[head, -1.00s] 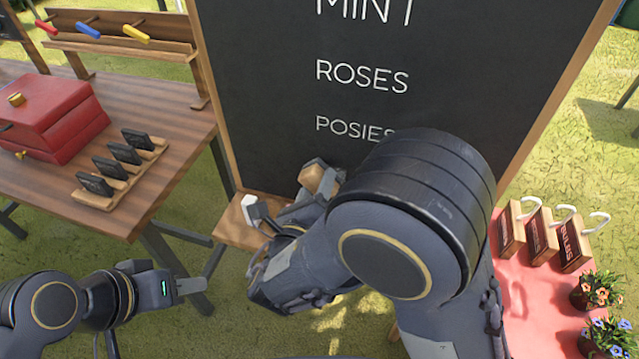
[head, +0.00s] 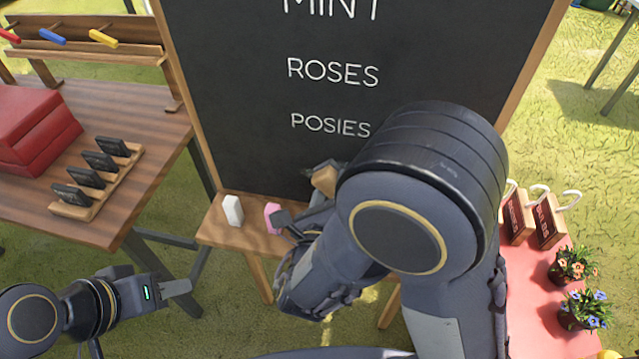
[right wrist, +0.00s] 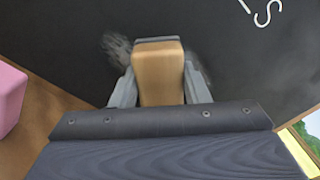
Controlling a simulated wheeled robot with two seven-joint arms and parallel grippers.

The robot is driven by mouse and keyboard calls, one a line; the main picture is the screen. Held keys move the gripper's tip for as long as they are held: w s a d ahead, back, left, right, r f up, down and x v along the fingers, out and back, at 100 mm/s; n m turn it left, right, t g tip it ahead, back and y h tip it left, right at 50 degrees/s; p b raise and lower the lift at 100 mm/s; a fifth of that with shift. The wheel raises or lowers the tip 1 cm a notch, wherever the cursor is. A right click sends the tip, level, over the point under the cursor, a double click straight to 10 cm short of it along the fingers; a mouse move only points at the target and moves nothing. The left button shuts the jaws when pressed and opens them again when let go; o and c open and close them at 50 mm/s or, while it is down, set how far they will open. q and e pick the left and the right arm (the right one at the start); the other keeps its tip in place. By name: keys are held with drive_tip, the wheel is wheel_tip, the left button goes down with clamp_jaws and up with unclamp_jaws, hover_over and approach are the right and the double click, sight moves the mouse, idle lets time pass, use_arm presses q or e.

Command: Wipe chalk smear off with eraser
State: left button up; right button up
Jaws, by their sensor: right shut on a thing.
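My right gripper (right wrist: 158,92) is shut on a wooden-backed eraser (right wrist: 159,72), held up against or close to the blackboard (right wrist: 60,35). In the head view the eraser (head: 325,180) shows below the word POSIES, partly hidden by my right arm. A grey chalk smear (right wrist: 117,48) shows on the board on both sides of the eraser in the right wrist view; its middle is hidden behind the eraser. In the head view my arm hides the smear. My left gripper (head: 178,288) is low at the left, away from the board; its finger opening cannot be made out.
A white block (head: 233,210) and a pink block (head: 272,217) stand on the board's wooden ledge (head: 222,232). A wooden table at the left holds a red box (head: 30,125) and a rack (head: 95,190). A pink-topped table (head: 525,290) with flowerpots stands at the right.

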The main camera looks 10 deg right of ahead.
sight(314, 186)
drive_tip(key=shift+s+d+p, duration=0.2)
drive_tip(key=shift+d+p, duration=0.05)
drive_tip(key=shift+d, duration=0.4)
drive_tip(key=shift+s+d+p, duration=0.2)
drive_tip(key=shift+s+d, duration=0.05)
drive_tip(key=shift+d, duration=0.35)
drive_tip(key=shift+s+d+p, duration=0.2)
drive_tip(key=shift+d+p, duration=0.05)
drive_tip(key=shift+d, duration=0.4)
drive_tip(key=shift+w+a+r+p, duration=0.1)
drive_tip(key=shift+w+a+p, duration=0.15)
drive_tip(key=shift+a, duration=0.5)
drive_tip(key=shift+w+a+f+p, duration=0.15)
drive_tip(key=shift+w+a, duration=0.15)
drive_tip(key=shift+a, duration=0.45)
drive_tip(key=shift+w+a+r+p, duration=0.15)
drive_tip(key=shift+w+a+p, duration=0.1)
drive_tip(key=shift+a, duration=0.5)
drive_tip(key=shift+w+a, duration=0.2)
drive_tip(key=shift+a, duration=0.4)
drive_tip(key=shift+w+a, duration=0.15)
drive_tip(key=shift+a, duration=0.4)
drive_tip(key=shift+w+a+p, duration=0.3)
drive_tip(key=shift+a, duration=0.5)
drive_tip(key=shift+w+a+p, duration=0.25)
drive_tip(key=shift+a+p, duration=0.05)
drive_tip(key=shift+a, duration=0.5)
